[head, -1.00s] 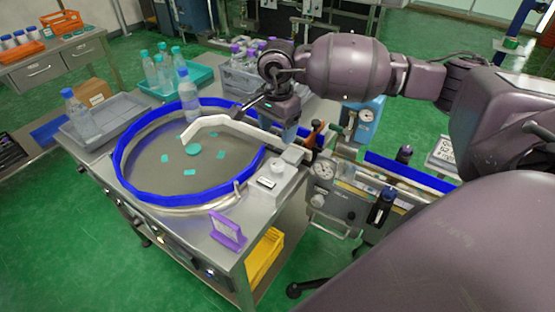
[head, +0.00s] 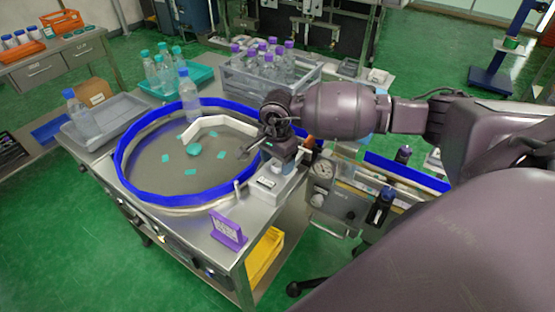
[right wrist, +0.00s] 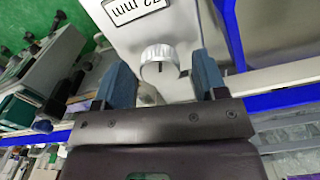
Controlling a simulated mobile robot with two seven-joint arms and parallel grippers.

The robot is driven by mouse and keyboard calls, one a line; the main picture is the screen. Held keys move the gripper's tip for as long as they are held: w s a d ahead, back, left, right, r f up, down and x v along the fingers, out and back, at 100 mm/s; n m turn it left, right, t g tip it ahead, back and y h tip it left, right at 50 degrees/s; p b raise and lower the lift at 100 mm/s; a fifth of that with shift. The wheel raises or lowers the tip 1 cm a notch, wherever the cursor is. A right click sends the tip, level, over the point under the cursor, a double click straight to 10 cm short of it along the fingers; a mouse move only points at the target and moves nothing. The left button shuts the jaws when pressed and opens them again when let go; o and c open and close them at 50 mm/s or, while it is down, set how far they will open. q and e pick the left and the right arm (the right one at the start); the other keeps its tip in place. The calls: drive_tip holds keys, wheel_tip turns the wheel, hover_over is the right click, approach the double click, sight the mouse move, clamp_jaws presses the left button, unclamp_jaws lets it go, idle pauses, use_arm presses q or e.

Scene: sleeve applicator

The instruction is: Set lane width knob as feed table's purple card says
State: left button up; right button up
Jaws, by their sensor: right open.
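The lane width knob (right wrist: 158,62) is a silvery round dial with a dark mark on its lower edge, on a pale box (right wrist: 182,22). My right gripper (right wrist: 161,66) is open, its blue fingers on either side of the knob with gaps visible. In the head view my right gripper (head: 284,158) hangs over the pale box (head: 270,190) and hides the knob. A label (right wrist: 128,12) above the knob reads upside down, ending in "mm"; its number is partly cut off. The purple card (head: 228,231) stands on the feed table's front corner; its text is too small to read. My left gripper is out of view.
Bottles in a grey crate (head: 262,80) stand behind. The conveyor with a gauge (head: 326,168) and dark-capped bottles lies right of the box.

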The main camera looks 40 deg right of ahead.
drive_tip(key=c, duration=0.9)
